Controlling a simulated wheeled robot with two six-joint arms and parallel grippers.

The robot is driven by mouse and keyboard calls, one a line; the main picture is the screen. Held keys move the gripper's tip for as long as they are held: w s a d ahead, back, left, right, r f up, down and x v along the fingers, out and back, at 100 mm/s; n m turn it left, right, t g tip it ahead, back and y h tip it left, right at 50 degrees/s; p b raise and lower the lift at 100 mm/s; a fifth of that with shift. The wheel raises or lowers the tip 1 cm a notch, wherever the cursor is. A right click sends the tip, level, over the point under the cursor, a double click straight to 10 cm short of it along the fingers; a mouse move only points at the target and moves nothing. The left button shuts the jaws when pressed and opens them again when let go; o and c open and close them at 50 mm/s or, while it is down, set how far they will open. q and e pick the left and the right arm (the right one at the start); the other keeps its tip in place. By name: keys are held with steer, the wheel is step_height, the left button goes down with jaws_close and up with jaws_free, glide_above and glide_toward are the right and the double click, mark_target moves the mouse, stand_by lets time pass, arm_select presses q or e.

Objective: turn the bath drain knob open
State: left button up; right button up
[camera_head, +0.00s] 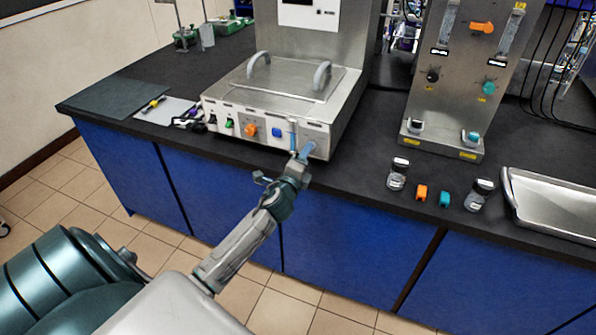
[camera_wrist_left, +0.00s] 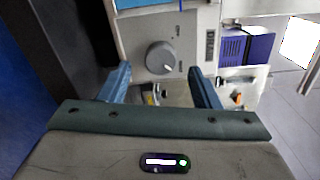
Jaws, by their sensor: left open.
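The water bath (camera_head: 262,108) is a steel box with a lidded top on the counter. A grey round knob (camera_wrist_left: 160,57), with a light pointer mark at its lower right, is on a pale panel in the left wrist view. I take it for the drain knob. In the head view the gripper appears to hide it. My left gripper (camera_head: 301,146) is at the right part of the bath's front. Its two blue fingers, also in the left wrist view (camera_wrist_left: 160,82), are open and apart, with the knob between and just beyond them. I see no contact.
Right of the bath stand a steel valve panel (camera_head: 455,100), small jars (camera_head: 397,174) and a metal tray (camera_head: 555,200).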

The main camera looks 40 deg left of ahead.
arm_select(q)
steer(key=b+v, duration=0.1)
steer(key=v, duration=0.6)
steer(key=shift+b, duration=0.3)
